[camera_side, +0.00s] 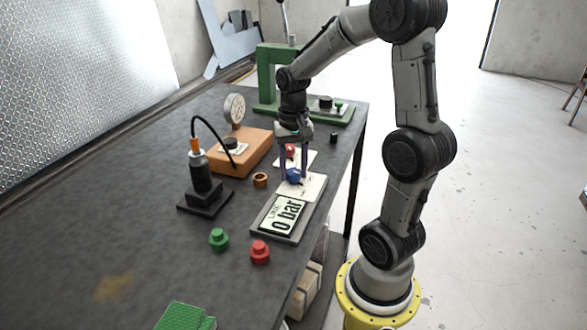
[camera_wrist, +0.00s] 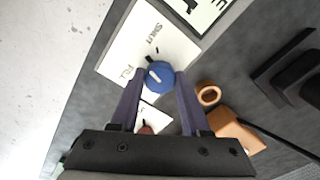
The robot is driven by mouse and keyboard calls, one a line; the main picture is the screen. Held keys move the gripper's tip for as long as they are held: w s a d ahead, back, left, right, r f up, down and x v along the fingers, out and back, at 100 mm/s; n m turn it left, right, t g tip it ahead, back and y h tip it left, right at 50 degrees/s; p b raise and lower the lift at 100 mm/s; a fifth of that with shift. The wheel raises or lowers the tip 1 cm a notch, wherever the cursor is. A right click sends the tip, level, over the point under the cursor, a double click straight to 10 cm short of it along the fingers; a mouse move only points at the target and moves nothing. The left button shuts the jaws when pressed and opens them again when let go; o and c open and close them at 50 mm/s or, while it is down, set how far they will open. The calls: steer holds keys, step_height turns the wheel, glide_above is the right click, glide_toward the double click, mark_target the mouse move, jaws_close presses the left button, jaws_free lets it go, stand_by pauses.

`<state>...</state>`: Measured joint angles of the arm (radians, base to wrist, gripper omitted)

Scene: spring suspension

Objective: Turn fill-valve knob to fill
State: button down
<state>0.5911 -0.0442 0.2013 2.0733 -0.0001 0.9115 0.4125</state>
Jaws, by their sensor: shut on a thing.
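In the side view the blue knob (camera_side: 293,175) is partly hidden by my fingers. My gripper (camera_wrist: 160,86) reaches down with its two purple fingers on either side of the knob and is shut on it. It also shows in the side view (camera_side: 297,178). The pointer's exact setting is hard to read. A pressure display (camera_side: 283,214) beside the plate reads "0 bar".
A red knob (camera_side: 290,151) on another white plate stands just behind my gripper. Green (camera_side: 218,239) and red (camera_side: 260,251) caps lie in front.

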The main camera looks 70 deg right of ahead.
mark_target(293, 171)
steer(key=n, duration=0.5)
steer(key=shift+n, duration=0.3)
steer(key=n, duration=0.5)
steer(key=shift+n, duration=0.4)
steer(key=shift+r, duration=0.1)
steer(key=shift+c, duration=1.9)
jaws_free()
step_height(293, 171, up, 14)
